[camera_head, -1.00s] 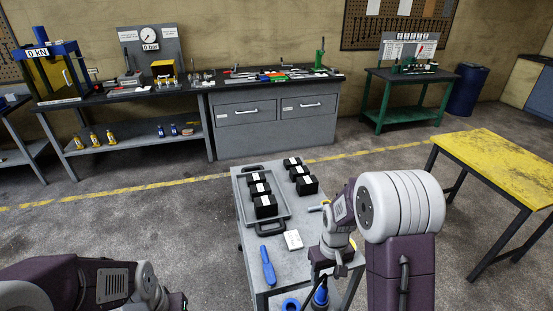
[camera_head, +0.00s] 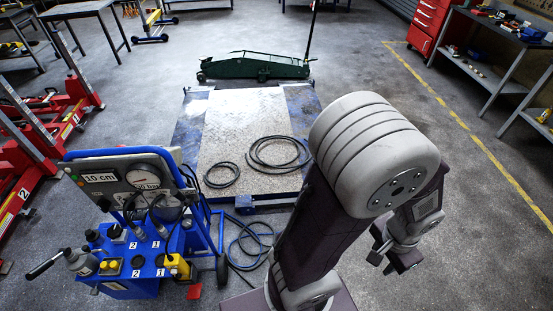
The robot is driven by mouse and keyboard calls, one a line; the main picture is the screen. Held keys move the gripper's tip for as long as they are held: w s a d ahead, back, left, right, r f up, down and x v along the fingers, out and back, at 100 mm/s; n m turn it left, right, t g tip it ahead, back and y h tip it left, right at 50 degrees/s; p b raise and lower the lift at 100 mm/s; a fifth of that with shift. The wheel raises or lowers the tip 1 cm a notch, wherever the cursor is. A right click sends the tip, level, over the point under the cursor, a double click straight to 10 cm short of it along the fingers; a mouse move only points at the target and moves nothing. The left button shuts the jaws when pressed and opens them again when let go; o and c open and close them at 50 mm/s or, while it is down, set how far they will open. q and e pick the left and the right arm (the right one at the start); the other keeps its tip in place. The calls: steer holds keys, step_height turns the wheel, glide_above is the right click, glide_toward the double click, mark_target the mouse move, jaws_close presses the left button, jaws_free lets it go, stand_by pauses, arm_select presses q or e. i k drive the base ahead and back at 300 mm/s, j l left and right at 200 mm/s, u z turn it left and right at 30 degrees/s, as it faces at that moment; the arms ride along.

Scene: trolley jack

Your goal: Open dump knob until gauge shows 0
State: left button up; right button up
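A blue wheeled pump cart (camera_head: 130,270) stands at the lower left. Its panel carries a round gauge (camera_head: 143,180) with a small printed readout that I cannot read surely. A display (camera_head: 100,178) beside it reads 10 cm. Black and yellow knobs and fittings, with labels 1 and 2, sit on the cart's top. I cannot tell which is the dump knob. My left gripper (camera_head: 388,262) hangs at the right, beyond my large arm joint, far from the cart. Its dark fingers look apart and empty. My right gripper is not in view.
A low platform (camera_head: 215,125) with coiled black hoses (camera_head: 278,153) lies behind the cart. Blue hoses (camera_head: 245,240) trail on the floor. A green trolley jack (camera_head: 255,66) stands beyond. Red lift frames (camera_head: 45,150) line the left. A red cabinet (camera_head: 430,22) and benches stand right. Floor at right is clear.

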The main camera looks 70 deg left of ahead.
mark_target(115, 230)
steer(key=u, duration=4.2)
